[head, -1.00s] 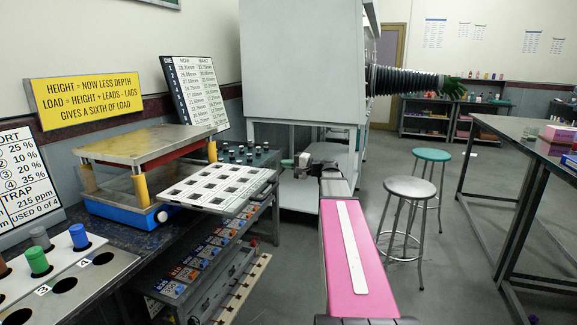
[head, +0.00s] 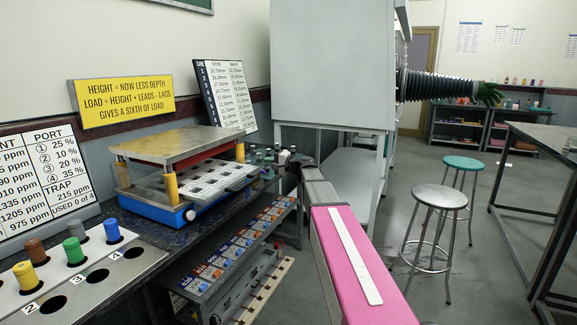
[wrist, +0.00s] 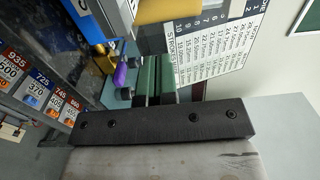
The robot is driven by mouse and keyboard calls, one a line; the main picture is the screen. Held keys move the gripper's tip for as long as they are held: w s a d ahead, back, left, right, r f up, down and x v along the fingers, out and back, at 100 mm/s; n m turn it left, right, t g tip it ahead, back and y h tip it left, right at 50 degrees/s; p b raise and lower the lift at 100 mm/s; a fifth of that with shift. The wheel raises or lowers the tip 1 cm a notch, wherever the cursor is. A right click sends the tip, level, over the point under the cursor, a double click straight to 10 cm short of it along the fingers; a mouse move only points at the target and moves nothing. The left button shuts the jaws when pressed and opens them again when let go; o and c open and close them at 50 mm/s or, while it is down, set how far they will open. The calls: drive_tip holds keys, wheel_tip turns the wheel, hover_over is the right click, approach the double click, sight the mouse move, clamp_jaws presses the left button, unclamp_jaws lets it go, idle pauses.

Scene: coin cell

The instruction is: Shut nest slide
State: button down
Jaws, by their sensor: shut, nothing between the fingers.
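The nest slide (head: 207,182), a pale plate with rows of square pockets, sits partly inside the press (head: 165,207) in the head view. Its right end sticks out past the yellow post, over the dark bench. The press has a blue base, yellow posts and a metal top plate. My gripper shows in the wrist view (wrist: 157,78), with its two green fingers close together, shut and empty. In the head view my arm reaches forward to the right of the slide; the fingertips are hard to pick out there. I cannot tell whether they touch the slide.
A rack with coloured labels (head: 240,245) is below the bench edge. A port block with coloured plugs (head: 95,270) is at front left. A white cabinet (head: 330,65) stands behind my arm; stools (head: 440,196) are right.

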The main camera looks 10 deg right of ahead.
drive_tip(key=x, duration=0.9)
drive_tip(key=shift+w, duration=0.15)
drive_tip(key=shift+w+a+r, duration=0.1)
drive_tip(key=shift+a, duration=0.1)
drive_tip(key=v, duration=1.5)
drive_tip(key=s+a+f+n+g+h, duration=0.25)
drive_tip(key=s+f, duration=0.45)
drive_tip(key=f, duration=0.4)
drive_tip(key=s+a+f+n+g+h, duration=0.1)
drive_tip(key=s+f+g+h, duration=0.25)
drive_tip(key=s+f, duration=0.55)
drive_tip(key=s+d+f+n+g+h, duration=0.2)
drive_tip(key=s+d+f+h, duration=0.1)
drive_tip(key=s+f, duration=0.4)
drive_tip(key=s+d+f+n+g+h, duration=0.1)
drive_tip(key=s+f+h, duration=0.4)
drive_tip(key=s, duration=0.6)
wheel_tip(320, 180, down, 3)
drive_tip(key=shift+d+r+n+g+h, duration=0.15)
drive_tip(key=shift+d+n+g+h, duration=0.2)
drive_tip(key=shift+d+g, duration=0.6)
drive_tip(key=shift+d, duration=0.15)
